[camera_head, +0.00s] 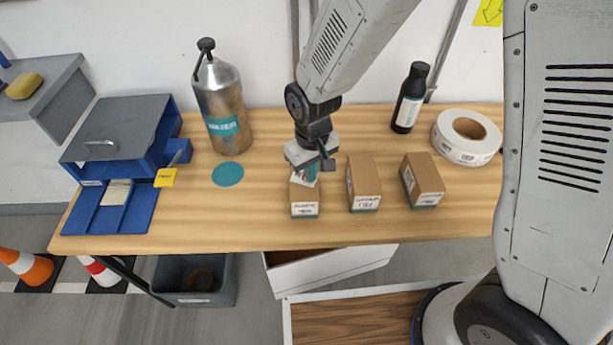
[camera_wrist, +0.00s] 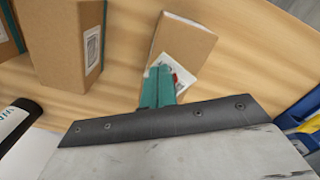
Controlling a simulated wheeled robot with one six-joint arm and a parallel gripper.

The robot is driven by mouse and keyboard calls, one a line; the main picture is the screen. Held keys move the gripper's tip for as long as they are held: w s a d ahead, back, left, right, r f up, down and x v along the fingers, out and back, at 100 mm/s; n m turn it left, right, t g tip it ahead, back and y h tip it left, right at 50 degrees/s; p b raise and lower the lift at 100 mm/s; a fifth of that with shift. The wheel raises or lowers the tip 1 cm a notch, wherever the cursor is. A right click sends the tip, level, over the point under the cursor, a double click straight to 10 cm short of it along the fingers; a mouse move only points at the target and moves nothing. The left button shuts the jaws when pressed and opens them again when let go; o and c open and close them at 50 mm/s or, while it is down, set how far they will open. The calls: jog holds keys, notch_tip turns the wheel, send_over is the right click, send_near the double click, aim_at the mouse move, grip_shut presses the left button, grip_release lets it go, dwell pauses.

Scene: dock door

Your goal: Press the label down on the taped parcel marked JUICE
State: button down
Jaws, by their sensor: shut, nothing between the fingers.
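Three brown cardboard parcels stand in a row on the wooden table. My gripper (camera_head: 311,172) is shut and empty, pointing down over the far end of the left parcel (camera_head: 305,197). The wrist view shows that parcel (camera_wrist: 184,40) with a white label (camera_wrist: 184,77) at its near end. The teal fingertips (camera_wrist: 158,86) are at the label and partly cover it; I cannot tell whether they touch it. The middle parcel (camera_head: 365,181) and right parcel (camera_head: 424,178) stand apart from it. Their front markings are too small to read surely.
A metal bottle (camera_head: 222,105) and a teal disc (camera_head: 228,174) are left of my gripper. A blue box with a grey lid (camera_head: 118,128) is farther left. A black bottle (camera_head: 409,98) and a white tape roll (camera_head: 466,137) stand behind the parcels. The table's front edge is close.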

dwell(0.4)
jog(key=shift+r, duration=3.5)
